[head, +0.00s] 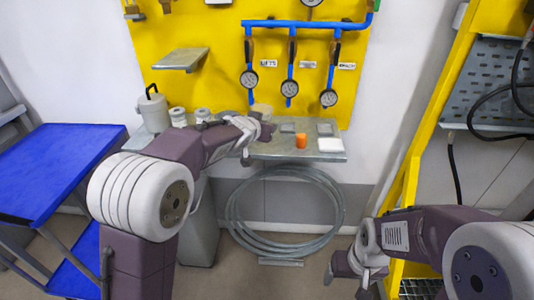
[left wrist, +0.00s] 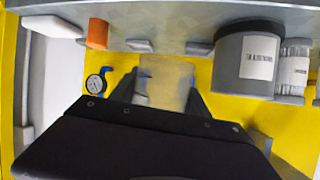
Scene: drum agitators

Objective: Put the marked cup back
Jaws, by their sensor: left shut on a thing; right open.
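My left gripper (head: 266,131) is over the back shelf and is shut on a pale, translucent tan cup (left wrist: 167,75). The cup sits between its two fingers in the left wrist view, and its top shows faintly behind the gripper in the head view (head: 262,108). I cannot make out a clear mark on the cup, or whether it touches the shelf. The grey shelf (head: 325,157) runs along the top of the left wrist view, which looks upside down. My right gripper (head: 346,275) is open and empty, low at the right, away from the shelf.
On the shelf, an orange cylinder (head: 301,142), a white block (head: 330,145) and small grey pads (head: 324,129) stand right of my left gripper. A grey canister (head: 154,112) and white jars (head: 178,117) stand left. Gauges (head: 249,79) hang above; coiled hose (head: 232,215) hangs below.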

